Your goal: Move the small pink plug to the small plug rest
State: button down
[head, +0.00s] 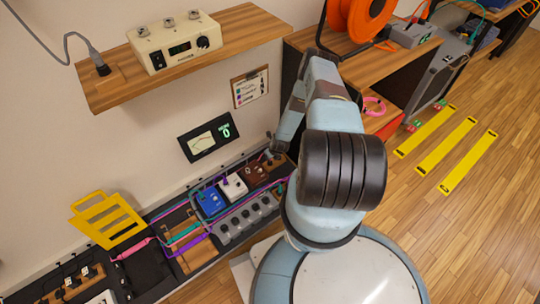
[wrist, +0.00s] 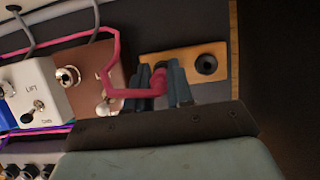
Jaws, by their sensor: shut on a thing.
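My gripper (wrist: 161,88) is shut on the small pink plug (wrist: 159,78), seen between its two fingers in the wrist view. A pink cable bends from the plug to the left and up. A wooden block (wrist: 186,54) with a round black hole (wrist: 206,64), seemingly the small plug rest, lies just beyond the fingers. The hole is to the right of the plug. The plug's tip is hidden, so I cannot tell whether it touches the block. In the head view my gripper (head: 271,151) is at the right end of the pedalboard, and the plug is too small to make out.
A brown pedal (wrist: 112,72) and a white pedal (wrist: 38,92) stand left of my gripper. A blue pedal (head: 210,201) and a grey switch unit (head: 245,220) are near. A larger pink plug (head: 133,250) lies further left. A wooden shelf (head: 225,45) hangs above.

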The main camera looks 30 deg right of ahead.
jog(key=shift+f, duration=0.75)
jog(key=shift+f, duration=0.15)
jog(key=c, duration=0.9)
grip_release()
jog(key=v, duration=1.3)
jog(key=shift+s+d+r, duration=0.1)
jog(key=shift+s+r, duration=0.05)
jog(key=shift+r, duration=0.15)
